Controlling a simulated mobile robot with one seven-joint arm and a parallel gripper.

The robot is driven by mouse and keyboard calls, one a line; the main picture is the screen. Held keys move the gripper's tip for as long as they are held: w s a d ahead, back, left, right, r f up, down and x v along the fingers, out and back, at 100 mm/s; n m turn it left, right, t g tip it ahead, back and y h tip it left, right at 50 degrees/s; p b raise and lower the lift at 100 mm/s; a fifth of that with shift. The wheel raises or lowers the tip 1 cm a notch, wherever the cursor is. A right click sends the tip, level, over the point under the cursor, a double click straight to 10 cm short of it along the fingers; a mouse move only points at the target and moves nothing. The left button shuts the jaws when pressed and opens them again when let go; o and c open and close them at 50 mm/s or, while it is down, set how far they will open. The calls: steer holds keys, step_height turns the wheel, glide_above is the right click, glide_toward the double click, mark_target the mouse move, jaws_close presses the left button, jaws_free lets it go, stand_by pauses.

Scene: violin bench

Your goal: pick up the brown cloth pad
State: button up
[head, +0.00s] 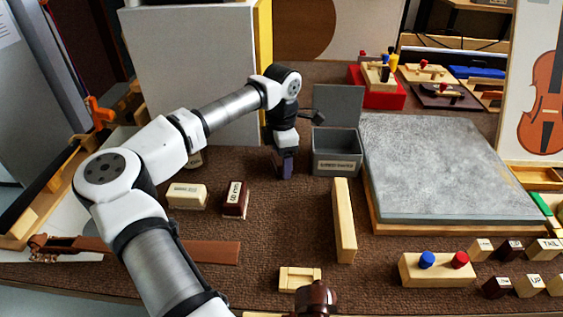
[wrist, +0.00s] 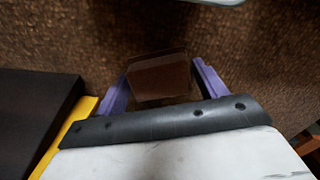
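A dark brown block-like piece, which looks like the cloth pad (wrist: 158,77), lies between the purple fingers of my gripper (wrist: 161,84) in the wrist view. The fingers stand wide apart, one on each side of it. A thin gap seems to show at the right finger; contact at the left is unclear. In the head view my gripper (head: 285,168) points down, low over the brown bench top, just left of the grey open box. I cannot make out the pad there; the gripper seems to hide it.
The grey lidded box (head: 336,150) stands close right of my gripper. A white cabinet (head: 195,75) with a yellow edge rises behind. A cream block (head: 187,196) and a dark red labelled block (head: 235,198) lie to the left. A wooden bar (head: 344,220) lies in front right, beside a grey slab (head: 445,165).

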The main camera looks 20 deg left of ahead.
steer(key=c, duration=0.6)
steer(key=shift+r, duration=0.15)
step_height(320, 180, up, 20)
steer(key=shift+p, duration=0.3)
steer(key=o, duration=0.3)
steer(key=shift+c, duration=1)
